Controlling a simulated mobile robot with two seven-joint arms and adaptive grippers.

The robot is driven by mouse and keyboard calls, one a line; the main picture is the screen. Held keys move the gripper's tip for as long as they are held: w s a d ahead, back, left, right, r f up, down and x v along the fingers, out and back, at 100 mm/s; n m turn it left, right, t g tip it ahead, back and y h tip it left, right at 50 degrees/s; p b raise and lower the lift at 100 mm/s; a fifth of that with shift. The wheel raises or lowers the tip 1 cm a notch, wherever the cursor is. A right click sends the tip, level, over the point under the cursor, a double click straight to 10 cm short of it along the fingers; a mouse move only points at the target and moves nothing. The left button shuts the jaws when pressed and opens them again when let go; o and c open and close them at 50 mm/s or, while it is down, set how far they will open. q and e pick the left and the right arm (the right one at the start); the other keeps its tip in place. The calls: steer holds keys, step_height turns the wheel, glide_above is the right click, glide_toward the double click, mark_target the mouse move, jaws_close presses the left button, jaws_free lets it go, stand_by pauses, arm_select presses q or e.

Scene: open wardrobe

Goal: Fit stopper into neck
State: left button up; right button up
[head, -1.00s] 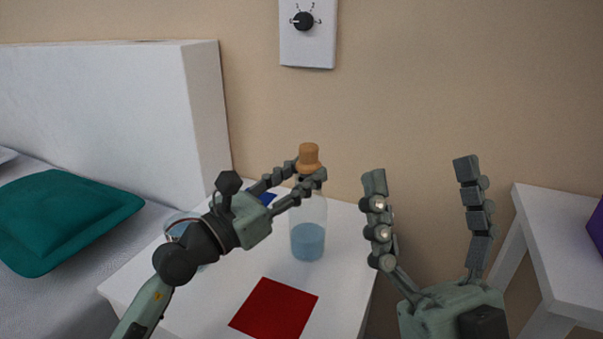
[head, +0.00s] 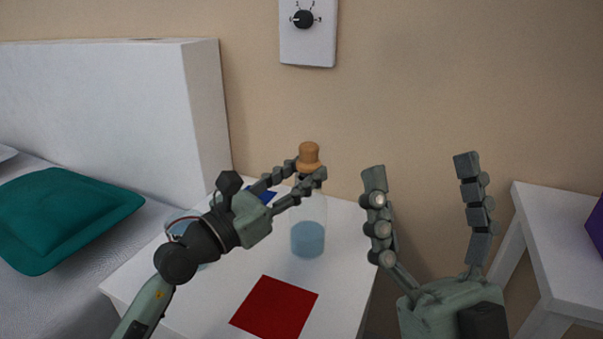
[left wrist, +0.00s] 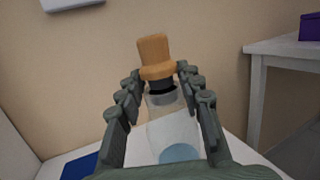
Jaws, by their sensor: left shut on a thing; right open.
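The orange-brown stopper (head: 309,153) stands roughly upright above the clear bottle (head: 308,238), which holds blue liquid on the white table. My left gripper (head: 307,172) is shut on the stopper, its fingertips at the stopper's wide lower rim. In the left wrist view the stopper (left wrist: 154,55) leans slightly, and its dark lower plug shows at the top of the bottle (left wrist: 163,122). I cannot tell how far the plug is inside the neck, since the fingers partly hide it. My right gripper (head: 425,175) is open and empty, right of the bottle.
A red square (head: 275,307) and a blue patch (head: 264,194) lie on the white table (head: 220,305). A clear glass vessel (head: 180,222) stands behind my left arm. A bed with a teal cushion (head: 60,215) is left, a white side table (head: 560,235) right.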

arm_select(q)
steer(key=shift+f, duration=0.25)
steer(key=shift+r+p, duration=0.2)
steer(key=shift+p, duration=0.2)
steer(key=shift+r+p, duration=0.15)
steer(key=shift+p, duration=0.15)
stand_by(1.0)
steer(key=shift+p, duration=0.3)
stand_by(0.5)
steer(key=shift+f+b, duration=0.3)
steer(key=shift+f, duration=0.05)
stand_by(0.4)
steer(key=shift+r+p, duration=0.15)
steer(key=shift+p, duration=0.35)
steer(key=shift+r+p, duration=0.15)
steer(key=shift+p, duration=0.15)
stand_by(0.8)
